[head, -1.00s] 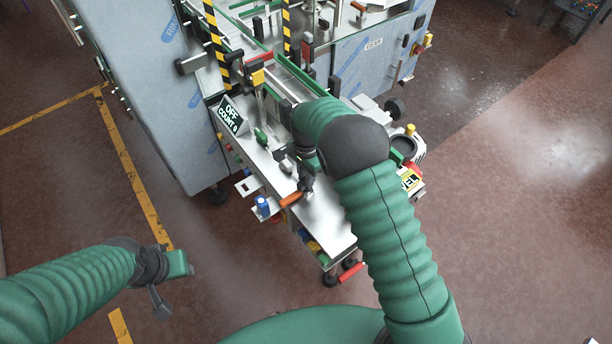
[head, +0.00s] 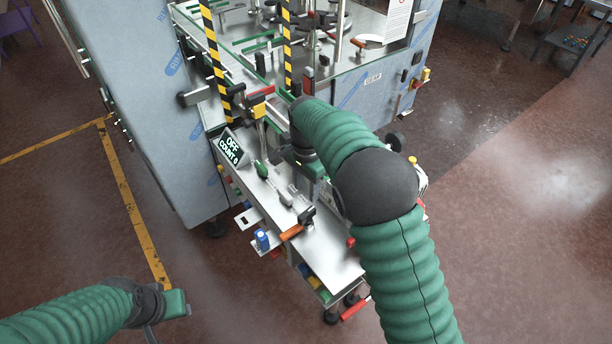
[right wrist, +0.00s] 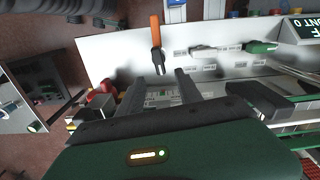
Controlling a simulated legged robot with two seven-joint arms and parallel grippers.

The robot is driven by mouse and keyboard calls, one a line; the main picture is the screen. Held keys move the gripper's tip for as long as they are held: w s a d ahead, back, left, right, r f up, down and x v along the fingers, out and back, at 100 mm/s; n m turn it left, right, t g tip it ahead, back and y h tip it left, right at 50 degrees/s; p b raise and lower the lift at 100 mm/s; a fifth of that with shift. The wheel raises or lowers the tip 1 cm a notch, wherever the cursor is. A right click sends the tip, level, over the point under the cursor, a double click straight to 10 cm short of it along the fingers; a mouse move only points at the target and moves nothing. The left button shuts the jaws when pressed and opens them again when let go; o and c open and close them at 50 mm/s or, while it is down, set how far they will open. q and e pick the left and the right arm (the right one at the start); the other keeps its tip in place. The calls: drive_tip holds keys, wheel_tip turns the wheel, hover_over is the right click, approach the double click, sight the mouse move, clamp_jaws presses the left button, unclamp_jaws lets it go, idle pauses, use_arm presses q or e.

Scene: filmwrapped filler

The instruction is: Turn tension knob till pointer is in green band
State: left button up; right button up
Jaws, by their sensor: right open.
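In the head view my right wrist hangs down over the same shelf (head: 335,262). My left gripper (head: 176,303) is at the lower left over the floor, away from the machine; its jaws are unclear.
A sign (head: 233,150) reads OFF, COUNT 0. Striped posts (head: 215,60) and a large cabinet (head: 150,100) stand behind and left. A red part (right wrist: 107,88) is beside my right fingers.

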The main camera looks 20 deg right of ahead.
wheel_tip(320, 180, up, 7)
drive_tip(key=shift+f, duration=0.2)
idle(0.3)
drive_tip(key=s+d+f+n+t+b, duration=0.1)
drive_tip(key=s+f+n+b, duration=0.1)
drive_tip(key=s+f+n, duration=0.4)
drive_tip(key=s+d+f+n+t+b, duration=0.1)
drive_tip(key=s+f+n, duration=0.5)
drive_tip(key=s, duration=1)
drive_tip(key=shift+s+d+f+n+t+b, duration=0.15)
drive_tip(key=shift+d+f+n+t+b, duration=0.2)
drive_tip(key=shift+d+f, duration=0.3)
drive_tip(key=shift+s+d, duration=0.1)
drive_tip(key=shift+s, duration=0.05)
drive_tip(key=shift+c, duration=0.3)
